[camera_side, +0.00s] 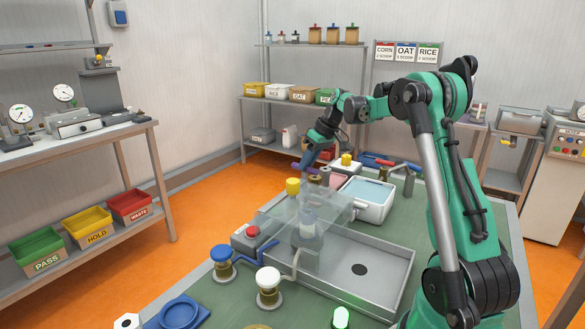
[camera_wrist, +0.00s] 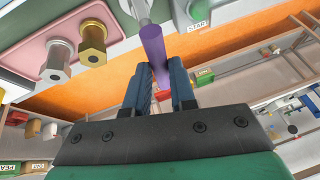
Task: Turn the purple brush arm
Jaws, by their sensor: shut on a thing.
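The purple brush arm (camera_wrist: 154,45) is a smooth purple rod. In the wrist view it runs between the two blue fingers of my gripper (camera_wrist: 160,68), with its far end joining a pale grey metal piece. My gripper is shut on it. In the side view my gripper (camera_side: 308,158) reaches down at the back of the green table, and a small part of the purple brush arm (camera_side: 309,169) shows at the fingertips. The rest is hard to make out there.
A brass hex fitting (camera_wrist: 93,42) and a steel one (camera_wrist: 57,60) stand on a pink plate beside my fingers. In the side view, a yellow-topped post (camera_side: 346,160), a red-handled lever (camera_side: 402,164) and a water basin (camera_side: 368,196) stand close by.

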